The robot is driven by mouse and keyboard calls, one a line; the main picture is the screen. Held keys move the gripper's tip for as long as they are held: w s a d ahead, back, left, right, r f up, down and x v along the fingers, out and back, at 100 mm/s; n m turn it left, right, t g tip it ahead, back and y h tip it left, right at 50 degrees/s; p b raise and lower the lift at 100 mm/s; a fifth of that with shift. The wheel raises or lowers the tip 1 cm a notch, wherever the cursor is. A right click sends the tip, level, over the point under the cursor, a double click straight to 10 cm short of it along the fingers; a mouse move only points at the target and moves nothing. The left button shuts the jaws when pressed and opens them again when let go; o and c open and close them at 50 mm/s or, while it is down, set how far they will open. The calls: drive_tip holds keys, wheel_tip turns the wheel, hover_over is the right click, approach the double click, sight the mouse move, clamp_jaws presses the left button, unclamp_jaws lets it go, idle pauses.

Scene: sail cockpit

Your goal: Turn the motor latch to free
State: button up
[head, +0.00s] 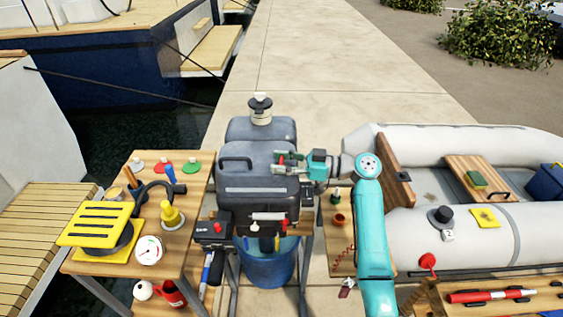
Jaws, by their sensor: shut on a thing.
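The dark grey outboard motor (262,190) is upright on a stand in the middle of the head view. My gripper (286,163) reaches in from the right at the motor's upper right side. Its fingers are shut on a small red part (281,159) there, apparently the motor latch. The fingers hide most of this part, and its exact angle cannot be told. A white lever with a red end (268,216) is on the motor's lower front, apart from my gripper.
A wooden table (200,200) with a gauge, a yellow vented box and small tools stands left. A blue bucket (266,268) is below the motor. A grey inflatable boat (400,232) lies right, close to my arm. The pavement behind the motor is clear.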

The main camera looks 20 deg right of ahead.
drive_tip(key=shift+f+n+g+y, duration=0.1)
drive_tip(key=shift+n+g+y, duration=0.2)
drive_tip(key=shift+n+g, duration=0.45)
drive_tip(key=shift+g, duration=0.45)
drive_tip(key=o, duration=1.2)
drive_tip(key=shift+a, duration=0.1)
drive_tip(key=shift+c, duration=0.2)
drive_tip(key=v, duration=1.2)
drive_tip(key=shift+f, duration=0.15)
